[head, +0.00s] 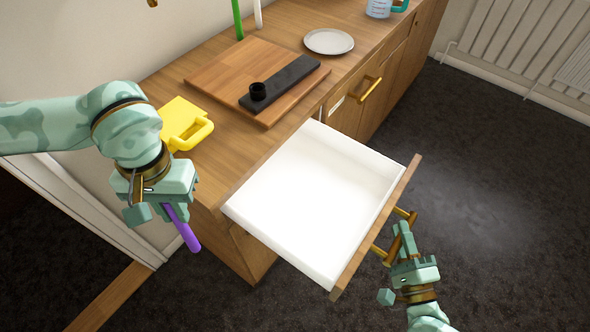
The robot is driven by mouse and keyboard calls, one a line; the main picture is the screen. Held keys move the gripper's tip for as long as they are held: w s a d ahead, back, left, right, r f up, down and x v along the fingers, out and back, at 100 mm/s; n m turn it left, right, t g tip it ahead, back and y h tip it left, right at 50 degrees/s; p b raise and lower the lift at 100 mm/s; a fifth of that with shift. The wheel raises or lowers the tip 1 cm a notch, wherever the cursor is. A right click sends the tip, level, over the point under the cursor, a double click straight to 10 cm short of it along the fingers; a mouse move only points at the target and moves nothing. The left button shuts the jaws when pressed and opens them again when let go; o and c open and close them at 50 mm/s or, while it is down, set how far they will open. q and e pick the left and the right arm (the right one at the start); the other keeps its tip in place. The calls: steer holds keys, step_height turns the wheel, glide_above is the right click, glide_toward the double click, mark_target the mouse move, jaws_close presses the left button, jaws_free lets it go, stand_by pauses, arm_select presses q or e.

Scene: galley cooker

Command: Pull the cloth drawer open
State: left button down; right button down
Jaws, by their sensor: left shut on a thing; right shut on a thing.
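The drawer (359,257) is out from the wooden counter, with a white interior that looks empty and a wooden front. Its brass handle (405,214) is on the outer face of that front. My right gripper (398,240) is at the handle and shut on it; the fingers partly cover its middle. My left gripper (170,207) is to the left of the counter, shut on a purple stick-like thing (184,230) that points down. Whatever that stick's upper end looks like is hidden by the fingers.
Another brass handle (370,89) juts from the cabinet beyond the drawer. Dark floor lies open at right.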

arm_select(q)
steer(key=shift+r, duration=0.15)
arm_select(e)
steer(key=shift+s+d+f, duration=0.1)
steer(key=shift+s+d, duration=0.5)
steer(key=shift+d, duration=0.1)
steer(key=c, duration=1.3)
jaws_free()
arm_select(q)
steer(key=shift+r+p, duration=0.6)
steer(key=shift+r, duration=0.1)
arm_select(e)
steer(key=s, duration=0.4)
steer(key=s+d+f, duration=0.1)
steer(key=s, duration=0.6)
steer(key=shift+s+d+f, duration=0.3)
steer(key=shift+s+d, duration=0.05)
steer(key=shift+d, duration=0.05)
